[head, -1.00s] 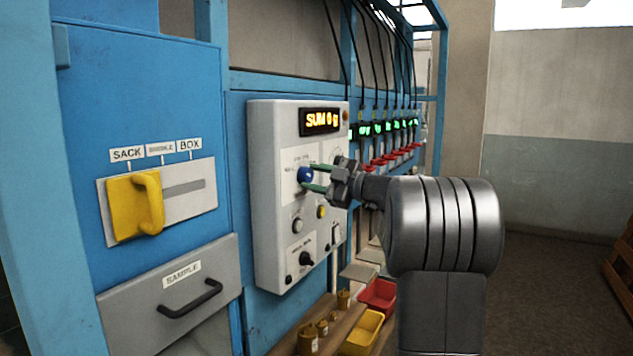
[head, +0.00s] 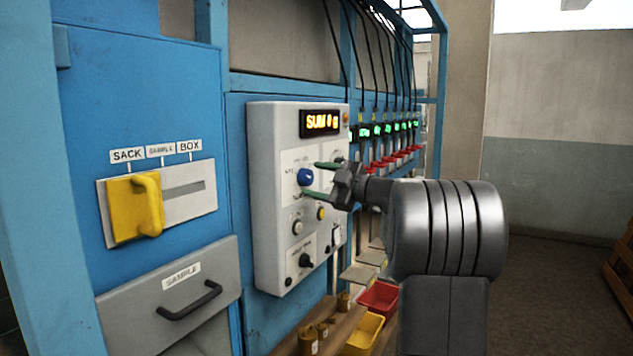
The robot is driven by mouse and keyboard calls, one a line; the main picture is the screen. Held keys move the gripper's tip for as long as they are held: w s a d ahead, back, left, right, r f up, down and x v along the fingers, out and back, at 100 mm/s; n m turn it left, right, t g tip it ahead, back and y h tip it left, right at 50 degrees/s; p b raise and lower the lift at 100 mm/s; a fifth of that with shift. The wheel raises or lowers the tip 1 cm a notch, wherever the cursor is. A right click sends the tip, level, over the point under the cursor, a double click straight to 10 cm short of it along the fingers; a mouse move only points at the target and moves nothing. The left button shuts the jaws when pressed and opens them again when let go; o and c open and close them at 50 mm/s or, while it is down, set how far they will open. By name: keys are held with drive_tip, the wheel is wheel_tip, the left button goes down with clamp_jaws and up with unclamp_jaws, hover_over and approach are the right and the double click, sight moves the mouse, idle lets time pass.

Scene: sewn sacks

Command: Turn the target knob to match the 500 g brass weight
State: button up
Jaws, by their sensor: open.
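The blue knob (head: 305,177) sits on the upper part of a white control panel (head: 265,200). My gripper (head: 318,180) is open, its two green-tipped fingers spread above and below the blue knob and a little to its right. I cannot tell whether a finger touches it. The knob's pointer and scale are too small to read.
Lower on the panel are a grey knob (head: 297,227), a yellow button (head: 321,214) and a black knob (head: 305,261). A yellow slide handle (head: 137,206) stands at SACK. A yellow bin (head: 362,334) and a red bin (head: 379,298) sit below my arm. Free floor lies right.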

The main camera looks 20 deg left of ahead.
drive_tip(key=s+d+b, duration=0.1)
drive_tip(key=d+b, duration=0.1)
drive_tip(key=d, duration=1.1)
drive_tip(key=shift+s+f, duration=0.3)
drive_tip(key=shift+s, duration=0.1)
drive_tip(key=shift+a, duration=0.15)
drive_tip(key=a, duration=0.4)
drive_tip(key=w+a+p, duration=0.1)
drive_tip(key=a, duration=0.4)
drive_tip(key=a+p, duration=0.1)
drive_tip(key=a, duration=0.3)
drive_tip(key=shift+w+a+r, duration=0.3)
drive_tip(key=shift+w+r, duration=0.05)
drive_tip(key=shift+w, duration=0.05)
drive_tip(key=shift+d, duration=0.1)
